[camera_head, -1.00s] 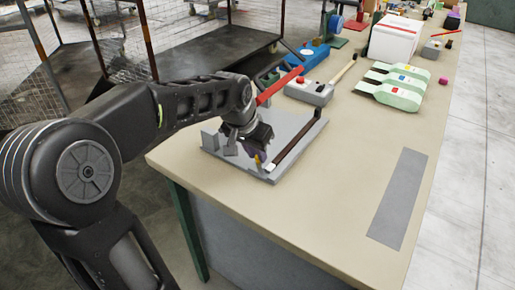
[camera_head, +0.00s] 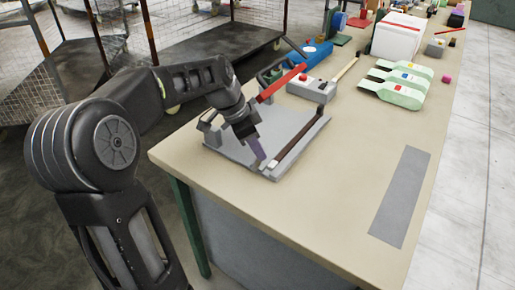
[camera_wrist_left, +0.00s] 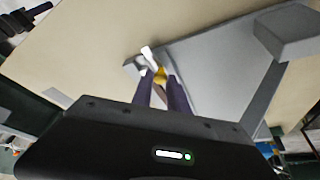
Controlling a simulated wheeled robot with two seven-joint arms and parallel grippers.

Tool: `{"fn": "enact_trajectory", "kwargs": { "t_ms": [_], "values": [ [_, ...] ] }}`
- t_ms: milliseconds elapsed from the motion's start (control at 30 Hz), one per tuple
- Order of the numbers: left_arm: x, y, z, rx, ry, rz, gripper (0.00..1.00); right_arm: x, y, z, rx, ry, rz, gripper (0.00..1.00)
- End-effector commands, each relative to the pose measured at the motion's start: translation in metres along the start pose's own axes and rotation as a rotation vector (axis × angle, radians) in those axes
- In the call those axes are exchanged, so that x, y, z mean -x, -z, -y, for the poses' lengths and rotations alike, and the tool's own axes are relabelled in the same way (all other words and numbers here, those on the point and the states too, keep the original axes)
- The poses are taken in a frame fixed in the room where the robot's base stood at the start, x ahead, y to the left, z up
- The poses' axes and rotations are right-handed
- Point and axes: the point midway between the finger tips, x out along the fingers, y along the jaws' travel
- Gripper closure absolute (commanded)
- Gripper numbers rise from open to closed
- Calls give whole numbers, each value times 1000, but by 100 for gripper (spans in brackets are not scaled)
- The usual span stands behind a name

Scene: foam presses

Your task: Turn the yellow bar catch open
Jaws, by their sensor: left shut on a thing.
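The yellow bar catch (camera_wrist_left: 160,75) shows in the left wrist view between the tips of my left gripper (camera_wrist_left: 160,92). My left gripper is shut on it, with a purple finger on either side. A white piece (camera_wrist_left: 149,56) sticks out just past the fingertips. In the head view my left gripper (camera_head: 257,150) points down at the front corner of a grey press plate (camera_head: 236,148), and the catch is hidden there. A dark bar (camera_head: 300,141) lies along the plate's right side, with a light end near the gripper. My right gripper is not in view.
A grey box with a red button (camera_head: 312,88), a red handle (camera_head: 281,84) and a blue tool (camera_head: 311,55) stand behind the plate. Pale green bottle-shaped items (camera_head: 392,93) lie to the right. The table's front is clear apart from a flat grey strip (camera_head: 401,197).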

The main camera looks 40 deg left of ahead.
Motion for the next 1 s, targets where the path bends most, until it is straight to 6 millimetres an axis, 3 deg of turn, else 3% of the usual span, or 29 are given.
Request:
{"fn": "enact_trajectory", "kwargs": {
  "t_ms": [433, 467, 700, 1000],
  "values": [
    [0, -1, 0, -11, -4, 2, 100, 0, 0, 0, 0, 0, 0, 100],
    [0, -1, 0, -11, -4, 2, 78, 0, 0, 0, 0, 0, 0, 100],
    [0, 0, 0, -10, -4, 1, 59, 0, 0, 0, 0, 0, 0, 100],
    [2, 0, 0, -10, -3, 1, 59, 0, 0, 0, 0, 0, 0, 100]
  ]
}}
